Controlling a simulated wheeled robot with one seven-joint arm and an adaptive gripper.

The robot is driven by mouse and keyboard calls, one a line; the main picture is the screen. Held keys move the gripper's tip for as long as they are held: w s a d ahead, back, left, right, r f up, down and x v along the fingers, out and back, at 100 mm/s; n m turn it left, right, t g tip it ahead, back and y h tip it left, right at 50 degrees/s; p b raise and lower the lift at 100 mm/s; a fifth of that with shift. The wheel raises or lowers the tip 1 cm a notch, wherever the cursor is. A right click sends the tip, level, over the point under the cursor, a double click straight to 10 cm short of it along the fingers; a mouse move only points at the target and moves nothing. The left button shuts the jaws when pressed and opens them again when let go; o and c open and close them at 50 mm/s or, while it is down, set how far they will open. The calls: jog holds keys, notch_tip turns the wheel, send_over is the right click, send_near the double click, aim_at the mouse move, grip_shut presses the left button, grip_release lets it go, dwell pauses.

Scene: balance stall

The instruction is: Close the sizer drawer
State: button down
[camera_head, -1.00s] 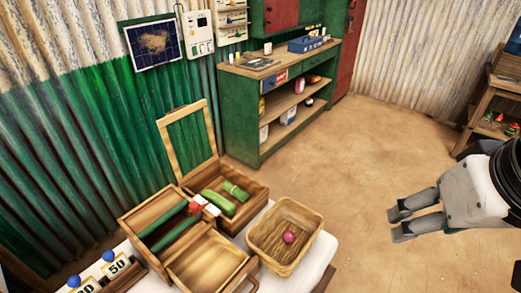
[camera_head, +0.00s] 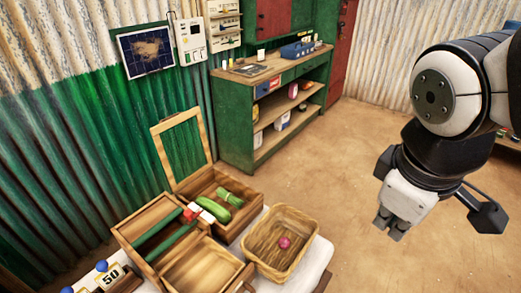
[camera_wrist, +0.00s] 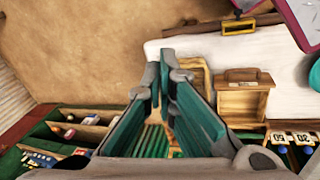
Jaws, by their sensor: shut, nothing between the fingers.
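The sizer (camera_head: 128,232) is a wooden box with green bars across its top, at the lower left in the head view. Its drawer (camera_head: 203,272) stands out at the front right of the box, empty, with a handle at its outer end. In the wrist view a wooden box with a handle (camera_wrist: 242,98) shows on the white tabletop; I cannot tell surely that it is this drawer. My gripper (camera_head: 388,228) is shut and empty, well to the right of the sizer and apart from it. Its fingers (camera_wrist: 160,85) block the middle of the wrist view.
A wicker basket (camera_head: 270,270) with a pink ball (camera_head: 284,243) stands right beside the drawer. A wooden box (camera_head: 245,187) with green vegetables and a raised lid stands behind. Numbered cards (camera_head: 110,276) are at lower left.

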jog(key=w+a+f+n+g+h, duration=0.15)
jog(key=a+f+n, duration=0.35)
jog(key=n, duration=0.5)
jog(key=w+a+f+n+g, duration=0.1)
jog(key=w+a+f+n, duration=0.25)
jog(key=f+n, duration=0.5)
jog(key=s+a+f+n+g, duration=0.1)
jog(key=s+a+f+n, duration=0.4)
jog(key=n, duration=0.5)
jog(key=s+a+f+n+g, duration=0.1)
jog(key=s+a+f+n, duration=0.1)
jog(key=a+f+n, duration=0.7)
jog(key=shift+n, duration=0.65)
jog(key=x, duration=0.2)
jog(key=d+x, duration=0.1)
jog(key=x, duration=0.2)
jog(key=d+x, duration=0.1)
jog(key=x, duration=0.2)
jog(key=shift+s+a+r, duration=0.1)
jog(key=shift+s+r, duration=0.05)
jog(key=shift+r, duration=0.2)
jog(key=shift+w+a+r, duration=0.2)
jog(key=shift+w+a, duration=0.15)
jog(key=shift+a, duration=0.2)
jog(key=shift+w+a+r, duration=0.2)
jog(key=shift+w+a, duration=0.1)
jog(key=shift+a, duration=0.25)
jog(key=shift+w+a+r, duration=0.1)
jog(key=shift+w+a, duration=0.3)
jog(key=shift+a, duration=0.1)
